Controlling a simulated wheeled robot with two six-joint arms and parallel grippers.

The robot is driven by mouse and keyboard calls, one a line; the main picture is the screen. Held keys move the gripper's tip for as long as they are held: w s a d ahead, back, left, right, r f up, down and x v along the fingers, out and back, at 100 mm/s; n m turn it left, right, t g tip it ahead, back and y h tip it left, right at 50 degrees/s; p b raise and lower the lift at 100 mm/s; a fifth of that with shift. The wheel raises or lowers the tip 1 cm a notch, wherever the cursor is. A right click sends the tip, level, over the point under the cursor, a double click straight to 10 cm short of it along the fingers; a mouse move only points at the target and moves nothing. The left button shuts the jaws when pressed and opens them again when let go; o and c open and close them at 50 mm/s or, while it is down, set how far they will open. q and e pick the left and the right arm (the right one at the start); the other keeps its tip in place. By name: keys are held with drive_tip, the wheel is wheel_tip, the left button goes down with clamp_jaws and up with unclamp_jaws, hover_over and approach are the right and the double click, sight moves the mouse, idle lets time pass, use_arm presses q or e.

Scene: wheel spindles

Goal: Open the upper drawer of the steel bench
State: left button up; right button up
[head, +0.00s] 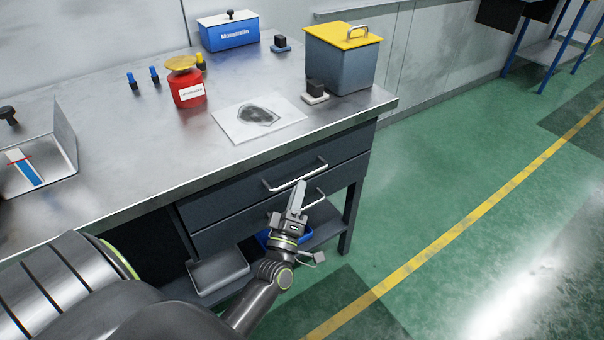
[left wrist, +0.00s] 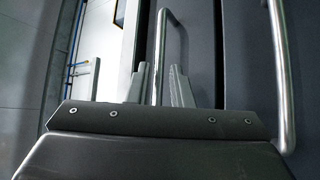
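The steel bench (head: 150,160) has two dark drawers under its top. The upper drawer (head: 345,160) looks flush with the bench front and carries a silver bar handle (head: 283,186). The lower drawer (head: 235,231) also looks shut and has a similar handle (left wrist: 281,75). My left gripper (head: 298,190) is in front of the upper drawer at its handle. In the left wrist view its two fingers (left wrist: 158,80) are apart, with the upper handle (left wrist: 166,25) between them and gaps visible on both sides. My right gripper is not in view.
On the bench top are a red can (head: 187,95), a grey box with a yellow lid (head: 340,65), a blue box (head: 230,35) and a flat sheet (head: 258,116). A grey tray (head: 218,270) sits below the drawers. Green floor on the right is clear.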

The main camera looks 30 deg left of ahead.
sight(302, 176)
use_arm(q)
drive_tip(key=shift+p+x, duration=0.35)
drive_tip(key=shift+x, duration=1.8)
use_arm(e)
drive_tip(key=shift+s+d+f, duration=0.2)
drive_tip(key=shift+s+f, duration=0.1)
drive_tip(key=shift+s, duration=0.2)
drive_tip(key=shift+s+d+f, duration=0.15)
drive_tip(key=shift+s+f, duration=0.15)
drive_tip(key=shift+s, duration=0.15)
use_arm(q)
clamp_jaws()
